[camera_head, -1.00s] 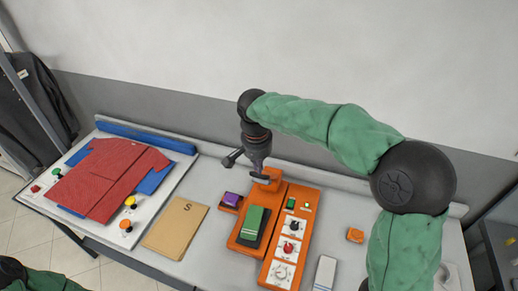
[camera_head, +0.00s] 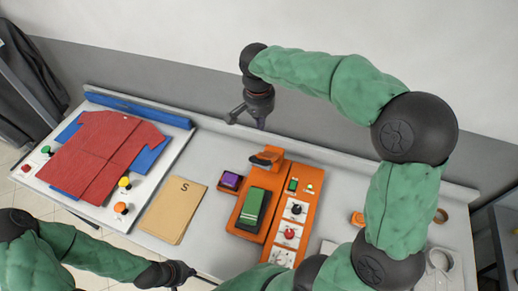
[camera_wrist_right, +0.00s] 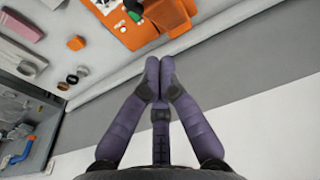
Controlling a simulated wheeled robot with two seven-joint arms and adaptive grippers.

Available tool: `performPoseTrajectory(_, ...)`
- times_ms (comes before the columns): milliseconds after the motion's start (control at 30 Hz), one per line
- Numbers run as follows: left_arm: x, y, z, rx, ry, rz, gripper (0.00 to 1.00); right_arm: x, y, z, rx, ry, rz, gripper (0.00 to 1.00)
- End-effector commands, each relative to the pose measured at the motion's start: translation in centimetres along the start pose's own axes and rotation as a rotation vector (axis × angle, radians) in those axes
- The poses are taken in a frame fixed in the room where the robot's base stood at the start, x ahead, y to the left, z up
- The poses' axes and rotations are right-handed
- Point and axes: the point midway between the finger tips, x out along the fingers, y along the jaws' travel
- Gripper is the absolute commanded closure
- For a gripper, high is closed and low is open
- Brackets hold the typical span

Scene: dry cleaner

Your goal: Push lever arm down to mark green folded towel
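The green folded towel (camera_head: 251,206) lies on the orange marking machine (camera_head: 301,180). The lever arm (camera_head: 267,158), orange with a dark end, stands at the machine's back, behind the towel and apart from it. My right gripper (camera_head: 247,118) is above and behind the lever, not touching it.
A purple pad (camera_head: 230,180) sits left of the machine. A brown folder (camera_head: 173,210) marked S and a red folded shirt (camera_head: 101,155) on a blue cloth lie further left. An orange item (camera_head: 357,218) is at the right, partly near my right arm. The wall stands behind.

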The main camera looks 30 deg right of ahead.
Motion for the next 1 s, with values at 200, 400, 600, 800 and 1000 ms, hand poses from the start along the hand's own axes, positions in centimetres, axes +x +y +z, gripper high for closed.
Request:
performPoseTrajectory(200, -0.5, 0.2, 0.0, 0.000, 0.000, 0.000, 1.00, 3.6, 0.1, 0.1, 0.000, -0.004, 0.005, 1.00)
performPoseTrajectory(400, -0.9, 0.3, 0.0, 0.000, 0.000, 0.000, 1.00, 7.4, 0.1, 0.1, 0.000, -0.004, 0.005, 1.00)
performPoseTrajectory(600, -1.5, 0.5, 0.1, 0.000, 0.000, 0.000, 1.00, 10.1, 0.1, 1.2, -0.003, -0.003, 0.002, 1.00)
performPoseTrajectory(800, -1.8, 0.7, 0.1, 0.000, 0.000, 0.000, 1.00, 11.5, 0.1, 2.5, -0.001, -0.002, 0.001, 1.00)
performPoseTrajectory(1000, -1.9, 0.7, 0.1, 0.000, 0.000, 0.000, 1.00, 11.9, 0.0, 2.9, 0.000, -0.001, -0.001, 1.00)
